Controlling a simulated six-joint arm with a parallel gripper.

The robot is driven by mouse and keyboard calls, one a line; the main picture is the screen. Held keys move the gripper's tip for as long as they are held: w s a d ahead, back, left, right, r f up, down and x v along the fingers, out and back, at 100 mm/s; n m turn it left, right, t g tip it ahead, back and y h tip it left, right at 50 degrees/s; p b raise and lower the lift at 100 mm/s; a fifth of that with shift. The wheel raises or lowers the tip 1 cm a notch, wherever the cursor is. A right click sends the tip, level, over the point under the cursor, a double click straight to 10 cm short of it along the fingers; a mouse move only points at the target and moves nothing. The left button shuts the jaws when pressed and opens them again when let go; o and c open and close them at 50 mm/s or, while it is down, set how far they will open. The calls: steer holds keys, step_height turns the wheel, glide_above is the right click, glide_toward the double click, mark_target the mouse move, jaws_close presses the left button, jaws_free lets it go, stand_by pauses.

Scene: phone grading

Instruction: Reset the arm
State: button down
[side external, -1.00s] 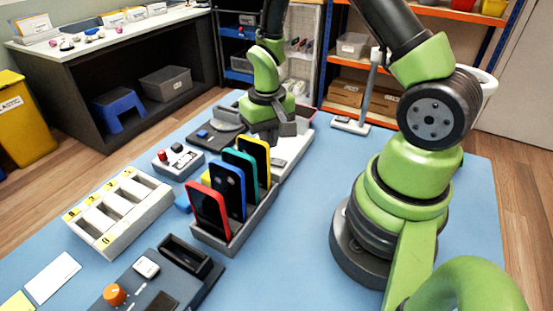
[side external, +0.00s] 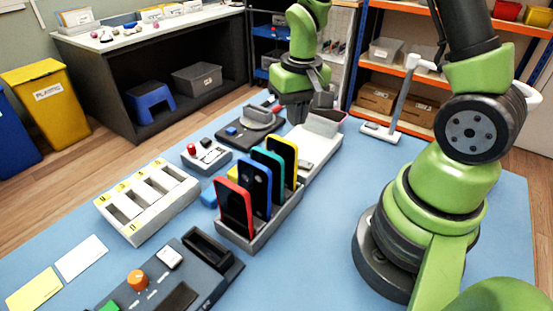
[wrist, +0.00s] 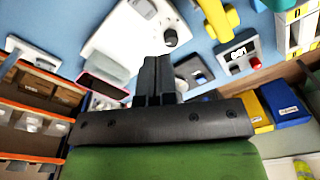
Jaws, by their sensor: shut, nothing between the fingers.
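My gripper (side external: 297,112) is raised above the mat (side external: 330,215), behind the row of phones, and holds nothing. In the wrist view its two dark fingers (wrist: 157,75) are together. A grey rack (side external: 262,236) holds a red phone (side external: 235,208), a blue phone (side external: 255,187), a teal phone (side external: 268,173) and a yellow phone (side external: 284,160), all upright. My gripper is apart from them.
A white slotted tray (side external: 127,232) and a control box with an orange knob (side external: 138,280) lie on the mat. A white stand (side external: 402,95) is behind.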

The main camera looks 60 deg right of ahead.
steer(key=s+a+r+n+t+y, duration=0.1)
steer(key=s+a+r+t, duration=0.2)
steer(key=s+r, duration=0.3)
steer(key=s+a+r+n+t+y, duration=0.1)
steer(key=s+a+r+t, duration=0.2)
steer(key=r, duration=0.8)
steer(key=s+a, duration=0.2)
steer(key=s, duration=0.1)
steer(key=shift+a+r+t, duration=0.25)
steer(key=shift+a+t, duration=0.05)
steer(key=shift+a, duration=0.05)
steer(key=shift+s, duration=0.1)
